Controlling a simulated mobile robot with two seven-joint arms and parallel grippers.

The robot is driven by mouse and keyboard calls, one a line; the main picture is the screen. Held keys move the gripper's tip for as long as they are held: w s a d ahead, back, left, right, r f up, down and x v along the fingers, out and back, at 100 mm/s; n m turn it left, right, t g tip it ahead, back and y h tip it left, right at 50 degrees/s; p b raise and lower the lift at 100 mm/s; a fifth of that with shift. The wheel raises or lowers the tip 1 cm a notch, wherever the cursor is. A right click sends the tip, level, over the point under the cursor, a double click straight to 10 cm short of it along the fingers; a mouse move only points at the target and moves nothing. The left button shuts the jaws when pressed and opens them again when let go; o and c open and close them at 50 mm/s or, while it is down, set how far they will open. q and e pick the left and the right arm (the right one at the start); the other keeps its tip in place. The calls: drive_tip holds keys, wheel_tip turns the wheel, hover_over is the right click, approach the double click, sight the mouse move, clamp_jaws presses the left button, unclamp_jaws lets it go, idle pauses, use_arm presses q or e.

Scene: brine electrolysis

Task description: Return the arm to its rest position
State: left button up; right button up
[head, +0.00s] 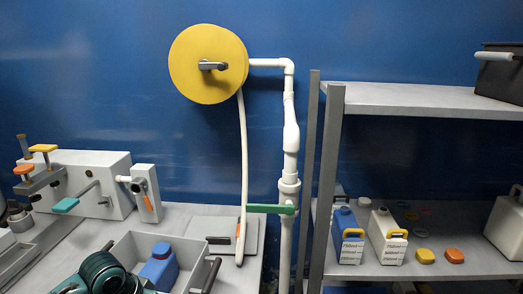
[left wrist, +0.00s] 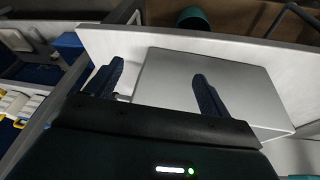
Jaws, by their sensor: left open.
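My left gripper (left wrist: 157,70) shows in the left wrist view with its two dark fingers spread apart and nothing between them. A pale grey flat panel or box (left wrist: 215,75) lies beyond the fingers; I cannot tell the distance to it. Neither of my arms shows in the head view, so the left arm's pose is hidden there. My right gripper is in neither view.
The head view shows a bench with a grey tray (head: 128,247) and a white machine (head: 92,172). A yellow hose reel (head: 208,64) hangs above. A grey shelf (head: 405,99) stands at right, with a blue jug (head: 347,236) and white jug (head: 386,238) on its lower board.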

use_arm(q)
drive_tip(key=s+d+f+t+h, duration=0.3)
drive_tip(key=s+d+f, duration=0.35)
drive_tip(key=d, duration=0.35)
drive_tip(key=s+f+t+y+p, duration=0.1)
drive_tip(key=s+t, duration=0.3)
drive_tip(key=s, duration=0.7)
drive_tip(key=shift+a+f+t+y+p, duration=0.3)
drive_tip(key=shift+a+f+t+y, duration=0.1)
drive_tip(key=shift+f, duration=0.3)
drive_tip(key=shift+c, duration=0.4)
